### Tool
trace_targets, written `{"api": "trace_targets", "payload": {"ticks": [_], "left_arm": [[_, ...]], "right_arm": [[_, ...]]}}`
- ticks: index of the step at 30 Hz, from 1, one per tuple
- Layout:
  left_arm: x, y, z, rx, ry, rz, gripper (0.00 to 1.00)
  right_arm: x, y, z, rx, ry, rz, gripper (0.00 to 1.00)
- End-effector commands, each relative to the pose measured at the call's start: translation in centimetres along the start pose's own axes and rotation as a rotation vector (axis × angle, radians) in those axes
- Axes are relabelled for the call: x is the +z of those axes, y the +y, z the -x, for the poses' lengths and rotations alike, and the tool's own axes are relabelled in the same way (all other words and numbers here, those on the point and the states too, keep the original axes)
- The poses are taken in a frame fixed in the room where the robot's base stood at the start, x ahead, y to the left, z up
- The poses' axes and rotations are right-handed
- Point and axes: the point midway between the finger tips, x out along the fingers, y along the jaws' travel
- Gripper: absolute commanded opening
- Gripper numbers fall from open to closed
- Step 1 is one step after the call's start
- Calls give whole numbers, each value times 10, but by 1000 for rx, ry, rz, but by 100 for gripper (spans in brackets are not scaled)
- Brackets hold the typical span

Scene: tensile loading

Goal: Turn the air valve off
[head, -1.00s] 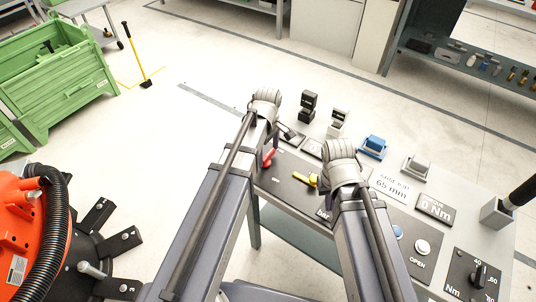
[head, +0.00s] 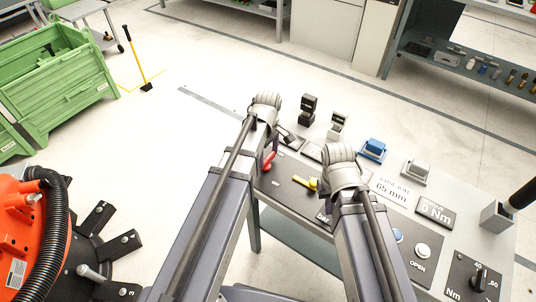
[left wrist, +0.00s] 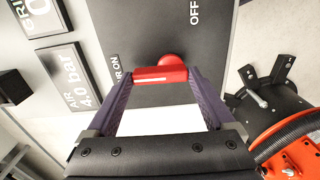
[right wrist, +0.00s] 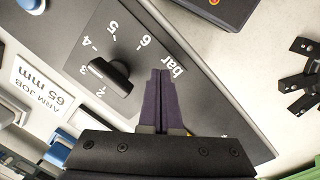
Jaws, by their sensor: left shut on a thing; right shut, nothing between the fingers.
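The red air valve handle (left wrist: 160,76) is on a dark panel (left wrist: 215,60) in the left wrist view. Its rounded hub shows just above the bar. The bar lies across between my left fingertips (left wrist: 162,80), which are shut on it. The ON label (left wrist: 118,70) is to the left of the handle and the OFF label (left wrist: 195,12) is above and to the right. In the head view the red handle (head: 268,161) is partly hidden by my left arm. My right gripper (right wrist: 160,74) is shut and empty, above the panel beside a black knob (right wrist: 110,76).
The knob has a bar scale. An air display (left wrist: 70,75) reads 4.0 bar. A yellow handle (head: 312,184) is between my arms. Blue (head: 373,148) and grey (head: 415,170) blocks stand on the bench. An orange machine (head: 25,235) is at left.

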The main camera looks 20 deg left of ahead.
Motion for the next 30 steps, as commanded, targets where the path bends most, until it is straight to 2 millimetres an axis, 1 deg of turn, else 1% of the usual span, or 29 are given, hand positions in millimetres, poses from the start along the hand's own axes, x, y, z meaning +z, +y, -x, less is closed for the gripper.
{"api": "trace_targets", "payload": {"ticks": [8,30], "left_arm": [[2,0,0,0,0,-155,32],[12,-6,0,-1,0,-853,32]], "right_arm": [[0,0,0,0,0,0,0],[0,0,0,0,0,0,0]]}}
